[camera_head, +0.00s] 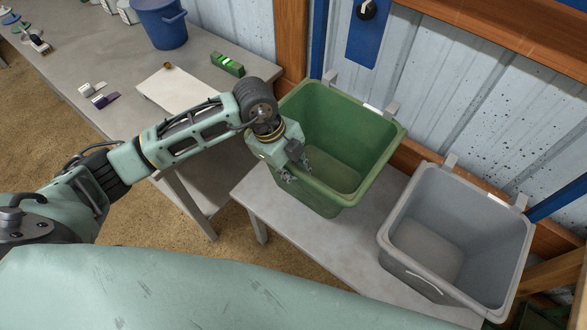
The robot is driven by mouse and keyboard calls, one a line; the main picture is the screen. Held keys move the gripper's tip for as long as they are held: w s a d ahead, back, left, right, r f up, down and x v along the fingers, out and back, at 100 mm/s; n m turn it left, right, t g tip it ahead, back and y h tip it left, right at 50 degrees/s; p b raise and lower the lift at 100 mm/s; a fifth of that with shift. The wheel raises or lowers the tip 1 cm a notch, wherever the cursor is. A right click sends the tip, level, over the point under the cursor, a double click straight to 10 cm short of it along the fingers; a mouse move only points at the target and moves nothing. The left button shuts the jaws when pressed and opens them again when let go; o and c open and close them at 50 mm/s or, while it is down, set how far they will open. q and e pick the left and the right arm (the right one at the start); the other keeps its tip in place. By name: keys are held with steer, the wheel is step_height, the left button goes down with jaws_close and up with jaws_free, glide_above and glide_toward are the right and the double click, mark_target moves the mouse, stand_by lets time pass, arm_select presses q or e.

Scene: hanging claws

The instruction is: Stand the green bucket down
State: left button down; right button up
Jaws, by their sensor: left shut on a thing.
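The green bucket (362,134) is an open, empty rectangular bin in the middle of the head view, against the wall side. Its back rim is beside two grey claws, and I cannot tell whether they bear it. My left gripper (297,172) is at its near left rim and is shut on it; the fingertips are partly hidden. The bucket is above or on the grey bench (273,205); whether its base touches is hard to see. My right gripper is not in view.
A grey bin (432,238) is to the right, by two more claws. On the left table (95,58) are a blue bucket (165,27), a green block (227,64), a white board (178,90) and brushes. Bare bench shows between the bins.

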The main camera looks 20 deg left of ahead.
mark_target(293, 165)
arm_select(q)
step_height(293, 165, down, 7)
steer(key=b, duration=0.5)
steer(key=shift+w+b, duration=0.2)
steer(key=shift+b, duration=0.1)
steer(key=shift+r, duration=0.1)
steer(key=c, duration=1.6)
jaws_free()
steer(key=shift+s, duration=0.15)
steer(key=shift+o, duration=0.2)
step_height(293, 165, up, 12)
steer(key=p, duration=1)
